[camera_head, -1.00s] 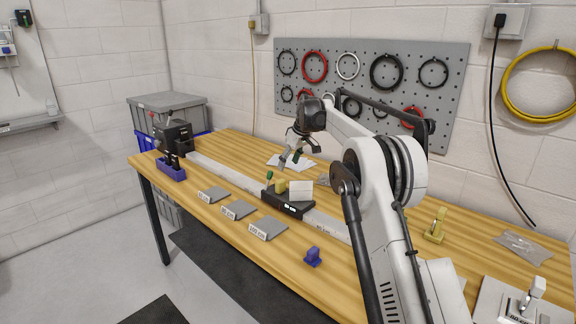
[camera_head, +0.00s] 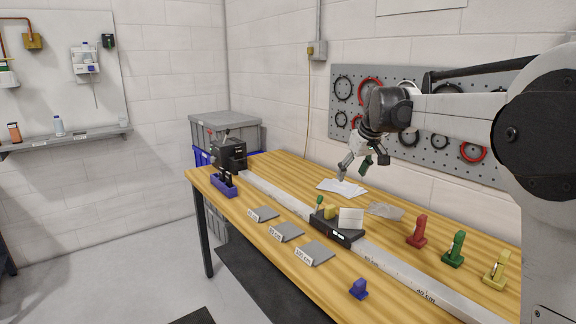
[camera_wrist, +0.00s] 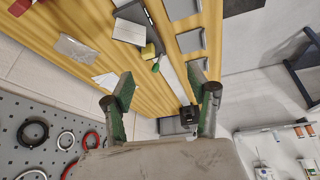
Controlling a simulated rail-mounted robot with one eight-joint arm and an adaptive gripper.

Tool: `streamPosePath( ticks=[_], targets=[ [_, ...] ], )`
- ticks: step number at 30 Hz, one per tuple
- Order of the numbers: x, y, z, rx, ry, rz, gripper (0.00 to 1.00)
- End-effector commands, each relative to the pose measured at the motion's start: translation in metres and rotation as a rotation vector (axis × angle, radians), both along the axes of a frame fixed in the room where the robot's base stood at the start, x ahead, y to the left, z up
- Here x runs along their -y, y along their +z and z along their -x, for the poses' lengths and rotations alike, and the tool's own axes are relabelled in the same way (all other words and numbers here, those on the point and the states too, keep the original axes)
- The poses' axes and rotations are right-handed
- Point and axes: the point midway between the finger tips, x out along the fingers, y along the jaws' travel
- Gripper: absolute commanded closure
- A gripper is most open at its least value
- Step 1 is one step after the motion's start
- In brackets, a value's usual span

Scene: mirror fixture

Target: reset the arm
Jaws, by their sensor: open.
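My gripper (camera_head: 363,166) hangs in the air above the back of the wooden table (camera_head: 290,212), in front of the pegboard. Its fingers are apart and nothing is between them. In the wrist view, its two green-padded fingers (camera_wrist: 160,102) are spread wide over the table scene. Below and to the left of the gripper in the head view, a black carriage (camera_head: 338,234) sits on the long rail (camera_head: 395,270). It bears a white card (camera_head: 351,217), a yellow piece (camera_head: 330,212) and a green-topped piece (camera_head: 319,201).
Red (camera_head: 416,232), green (camera_head: 454,250) and yellow (camera_head: 495,270) holders stand at the right. A blue holder (camera_head: 358,289) stands at the front. A black device (camera_head: 229,155) is at the rail's far end. The pegboard (camera_head: 345,75) with rings is close behind my gripper.

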Motion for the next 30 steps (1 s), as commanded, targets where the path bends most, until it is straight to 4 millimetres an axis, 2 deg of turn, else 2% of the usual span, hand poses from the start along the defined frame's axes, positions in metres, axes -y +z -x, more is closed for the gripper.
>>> streamPosePath(
  ticks=[1, 7, 15, 23, 30],
  targets=[
    [-0.001, 0.006, 0.017, 0.005, -0.014, -0.001, 0.46],
    [-0.001, 0.021, 0.078, 0.024, -0.074, -0.003, 0.46],
    [-0.001, 0.024, 0.165, 0.054, -0.155, -0.011, 0.46],
    [0.000, 0.010, 0.249, 0.084, -0.229, -0.021, 0.46],
    [0.002, -0.018, 0.324, 0.114, -0.296, -0.035, 0.46]
  ],
)
